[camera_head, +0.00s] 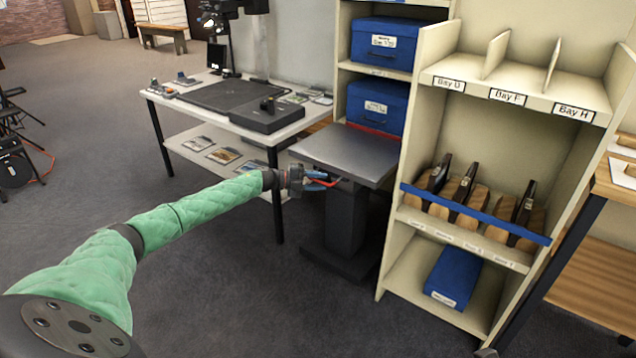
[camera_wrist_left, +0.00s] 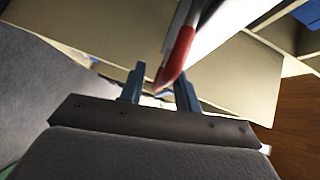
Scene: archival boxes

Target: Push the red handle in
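The red handle (camera_head: 327,183) shows at the left front edge of the grey-topped stand (camera_head: 345,152), just under its top. In the left wrist view the red handle (camera_wrist_left: 178,57) slants down, with its lower end between the two blue fingers. My left gripper (camera_head: 316,180) is at the handle; its fingers (camera_wrist_left: 160,88) stand apart with gaps visible beside the handle. Whether either finger touches it I cannot tell. Part of the handle is hidden by the gripper in the head view. My right gripper is not in view.
A shelf unit (camera_head: 436,215) with blue boxes and a blue bar (camera_head: 475,213) stands right of the stand. A white table (camera_head: 200,118) with a dark flat device (camera_head: 240,100) is behind left. Grey floor (camera_head: 210,290) is open in front of the stand.

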